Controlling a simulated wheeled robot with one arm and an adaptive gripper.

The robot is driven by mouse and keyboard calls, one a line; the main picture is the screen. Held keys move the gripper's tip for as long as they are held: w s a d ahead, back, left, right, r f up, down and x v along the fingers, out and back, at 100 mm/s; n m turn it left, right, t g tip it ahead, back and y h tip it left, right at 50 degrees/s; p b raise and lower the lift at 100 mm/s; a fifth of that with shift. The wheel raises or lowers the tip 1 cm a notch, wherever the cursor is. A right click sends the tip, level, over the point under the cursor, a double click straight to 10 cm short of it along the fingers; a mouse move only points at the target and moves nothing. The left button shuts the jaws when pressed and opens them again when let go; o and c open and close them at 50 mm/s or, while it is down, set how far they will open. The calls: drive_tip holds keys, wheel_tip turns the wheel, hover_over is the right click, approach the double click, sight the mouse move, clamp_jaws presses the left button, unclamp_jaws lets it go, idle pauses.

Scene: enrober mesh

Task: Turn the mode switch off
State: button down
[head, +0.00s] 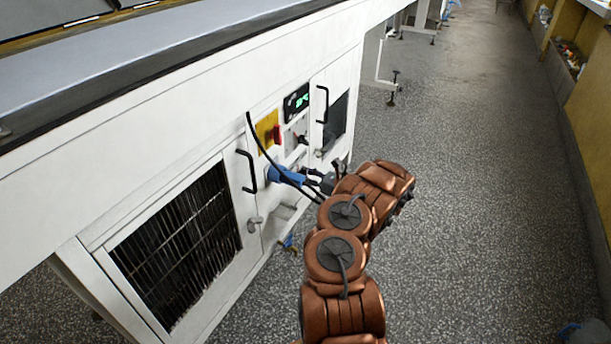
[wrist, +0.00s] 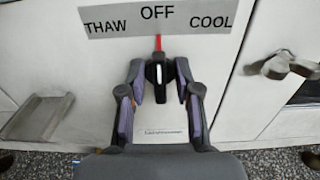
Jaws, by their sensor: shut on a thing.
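The mode switch (wrist: 157,75) is a black knob on the white panel, under a grey label plate (wrist: 155,19) reading THAW, OFF and COOL. A red pointer (wrist: 158,43) above the knob stands upright, toward OFF. In the head view my gripper (head: 318,181) is at the cabinet front, small and partly hidden by my arm. I cannot make out the switch there.
In the head view, a black handle (head: 247,171), a blue connector (head: 287,175) with black cable, a red button on a yellow plate (head: 267,129) and a green-lit display (head: 296,102) are nearby.

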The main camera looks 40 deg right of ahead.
drive_tip(key=c, duration=1.2)
unclamp_jaws()
drive_tip(key=v, duration=1.2)
